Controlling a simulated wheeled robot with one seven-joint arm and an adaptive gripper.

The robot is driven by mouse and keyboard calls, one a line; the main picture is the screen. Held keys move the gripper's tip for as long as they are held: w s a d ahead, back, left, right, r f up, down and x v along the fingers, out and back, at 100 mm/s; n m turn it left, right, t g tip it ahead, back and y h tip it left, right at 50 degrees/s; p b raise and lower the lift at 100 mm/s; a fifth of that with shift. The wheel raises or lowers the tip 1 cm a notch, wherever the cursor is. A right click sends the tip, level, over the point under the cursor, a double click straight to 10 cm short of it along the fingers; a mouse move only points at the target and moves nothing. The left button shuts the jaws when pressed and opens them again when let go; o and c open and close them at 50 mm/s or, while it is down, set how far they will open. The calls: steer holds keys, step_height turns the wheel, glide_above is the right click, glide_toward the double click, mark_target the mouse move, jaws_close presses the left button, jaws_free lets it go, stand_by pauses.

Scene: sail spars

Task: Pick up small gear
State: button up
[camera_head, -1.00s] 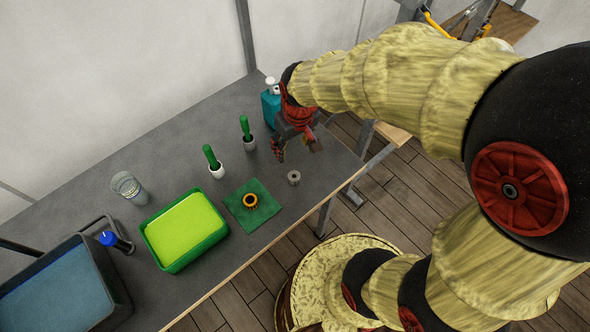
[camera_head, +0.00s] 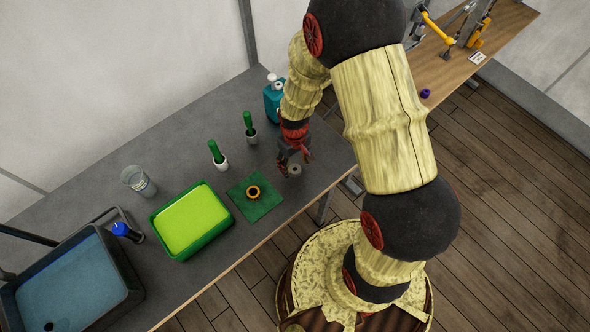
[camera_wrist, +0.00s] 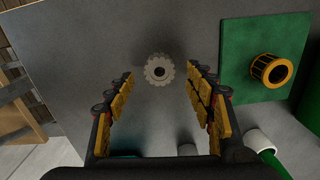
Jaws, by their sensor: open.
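The small gear (camera_wrist: 159,69) is grey and toothed with a dark centre hole. It lies flat on the grey table, and in the head view (camera_head: 294,170) it shows close beside my fingers. My gripper (camera_wrist: 158,92) is open and empty, with its fingers pointing down at the table. In the wrist view the gear lies between the two finger lines, just beyond the fingertips and apart from them. In the head view my gripper (camera_head: 292,163) is over the right part of the table.
A yellow-and-black ring gear (camera_wrist: 271,70) sits on a green mat (camera_head: 264,207). Green-handled tools stand in white cups (camera_head: 221,164). A teal bottle (camera_head: 272,101) is behind my gripper. A green tray (camera_head: 190,221), a glass (camera_head: 137,181) and a dark basin (camera_head: 72,285) are farther left.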

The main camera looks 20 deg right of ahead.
mark_target(294, 167)
step_height(294, 167, down, 2)
steer(key=shift+f, duration=0.2)
steer(key=shift+w, duration=0.1)
steer(key=c, duration=0.3)
steer(key=c, duration=1)
steer(key=shift+r, duration=0.1)
